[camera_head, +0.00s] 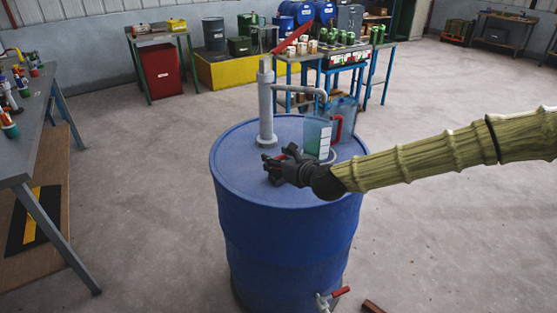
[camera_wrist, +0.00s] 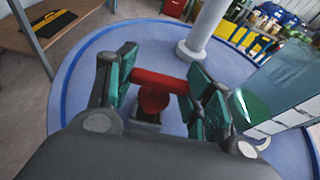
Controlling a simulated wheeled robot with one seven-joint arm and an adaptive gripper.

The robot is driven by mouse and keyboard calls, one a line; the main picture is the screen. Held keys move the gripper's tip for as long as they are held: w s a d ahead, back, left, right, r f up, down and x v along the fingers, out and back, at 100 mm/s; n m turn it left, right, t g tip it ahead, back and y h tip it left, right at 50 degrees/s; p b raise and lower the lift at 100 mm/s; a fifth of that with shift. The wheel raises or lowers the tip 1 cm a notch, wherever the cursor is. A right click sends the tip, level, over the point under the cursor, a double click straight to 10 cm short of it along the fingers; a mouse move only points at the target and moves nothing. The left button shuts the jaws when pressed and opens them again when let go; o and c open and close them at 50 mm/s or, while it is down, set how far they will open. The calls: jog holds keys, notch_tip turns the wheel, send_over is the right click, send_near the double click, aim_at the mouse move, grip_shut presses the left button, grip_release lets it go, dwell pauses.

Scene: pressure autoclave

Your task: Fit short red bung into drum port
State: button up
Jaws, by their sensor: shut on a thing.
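The red bung (camera_wrist: 155,92) is held crosswise between the two green-padded fingers of my gripper (camera_wrist: 160,84) in the wrist view. It shows as a red bar with a rounded part below it. In the head view my gripper (camera_head: 274,167) is low over the top of the blue drum (camera_head: 290,235), left of centre, and only a little red shows at it. The drum lid (camera_wrist: 85,82) fills much of the wrist view. I cannot make out the port; my gripper may hide it. I cannot tell whether the bung touches the lid.
A grey pump column (camera_head: 266,105) with a bent spout stands on the lid behind my gripper. A clear container (camera_head: 318,135) with bluish-green liquid stands close to the right. A red-handled tap (camera_head: 335,295) juts from the drum's lower front. A workbench (camera_head: 30,125) is at left.

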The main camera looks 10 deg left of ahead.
jog(key=shift+f+b, duration=1.1)
jog(key=shift+f, duration=0.35)
jog(key=o, duration=1.1)
jog(key=v, duration=1.2)
jog(key=shift+r, duration=0.1)
